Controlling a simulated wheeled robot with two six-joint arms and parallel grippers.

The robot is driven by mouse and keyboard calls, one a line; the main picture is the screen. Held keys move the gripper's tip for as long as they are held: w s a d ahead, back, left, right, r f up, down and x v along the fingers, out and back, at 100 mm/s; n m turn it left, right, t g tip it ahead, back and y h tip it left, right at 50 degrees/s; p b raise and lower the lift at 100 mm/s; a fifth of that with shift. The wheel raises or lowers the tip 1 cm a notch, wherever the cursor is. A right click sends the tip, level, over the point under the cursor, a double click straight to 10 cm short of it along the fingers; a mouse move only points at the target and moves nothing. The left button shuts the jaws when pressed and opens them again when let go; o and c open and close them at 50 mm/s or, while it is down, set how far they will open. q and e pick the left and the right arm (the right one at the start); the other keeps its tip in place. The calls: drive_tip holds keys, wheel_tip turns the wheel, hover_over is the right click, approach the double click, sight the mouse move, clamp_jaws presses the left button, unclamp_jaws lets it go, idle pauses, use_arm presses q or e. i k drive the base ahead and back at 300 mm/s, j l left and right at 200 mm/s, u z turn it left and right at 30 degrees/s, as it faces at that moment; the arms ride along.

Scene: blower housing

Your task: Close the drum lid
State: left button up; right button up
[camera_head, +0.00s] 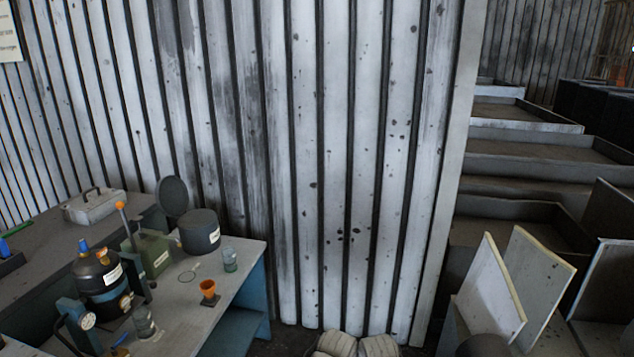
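A dark grey drum (200,236) with a white label stands near the back of the workbench, at the left of the view. A round dark lid (173,196) stands nearly upright at the drum's back left, swung away from the top. Where the lid joins the drum is too small to make out. The drum's top (197,217) looks dark, and I cannot see inside it. Neither of my grippers shows in this view.
The workbench (225,285) also holds a black tank (97,277), a green box (152,255), a glass jar (230,261) and an orange cup (208,289). A metal case (92,205) lies farther left. A ribbed wall (350,160) stands behind. Leaning panels (490,295) are at right.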

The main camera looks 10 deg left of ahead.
sight(172, 193)
drive_tip(key=i+u, duration=0.5)
drive_tip(key=i+l+u, duration=0.25)
drive_tip(key=i+u, duration=0.25)
drive_tip(key=i+l+u, duration=0.35)
drive_tip(key=u, duration=0.15)
drive_tip(key=i+l+u, duration=0.5)
drive_tip(key=l, duration=0.2)
drive_tip(key=l+u, duration=0.25)
drive_tip(key=l, duration=0.15)
drive_tip(key=i+l+u, duration=0.25)
drive_tip(key=l, duration=0.2)
drive_tip(key=l+u, duration=0.25)
drive_tip(key=l, duration=0.15)
